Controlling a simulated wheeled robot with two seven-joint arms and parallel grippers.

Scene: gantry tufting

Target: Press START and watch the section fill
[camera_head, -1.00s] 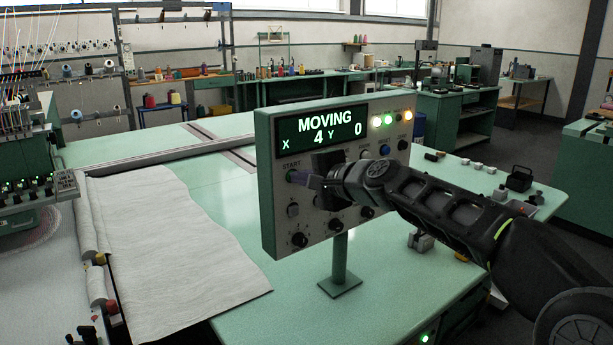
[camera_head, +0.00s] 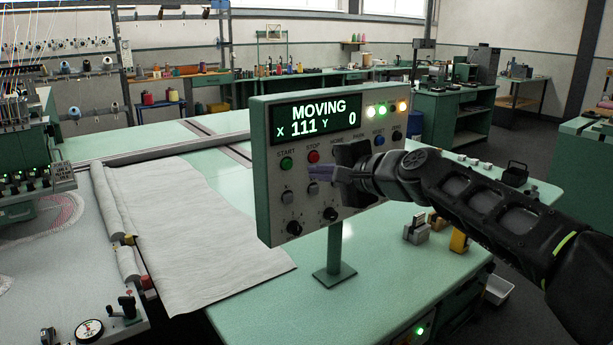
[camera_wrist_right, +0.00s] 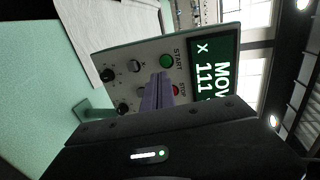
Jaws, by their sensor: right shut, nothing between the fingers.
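The control panel (camera_head: 262,190) stands on a post on the green table. Its screen (camera_head: 319,118) reads MOVING, X 111, Y 0. The green START button (camera_head: 286,164) is uncovered, with the red STOP button (camera_head: 313,157) to its right. My right gripper (camera_head: 318,173) is shut and empty, its purple fingers in front of the panel, below STOP. In the right wrist view the fingers (camera_wrist_right: 157,92) point at the panel beside START (camera_wrist_right: 166,61) and partly overlap STOP (camera_wrist_right: 176,90). The tufting head (camera_head: 30,165) is at left, above cloth with a pinkish stitched patch (camera_head: 55,222). My left gripper is out of view.
White cloth (camera_head: 200,225) lies over the table left of the panel. A dial gauge (camera_head: 89,330) is at the front left. Small metal blocks (camera_head: 418,230) and a yellow piece (camera_head: 459,240) are right of the post. Benches line the back wall.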

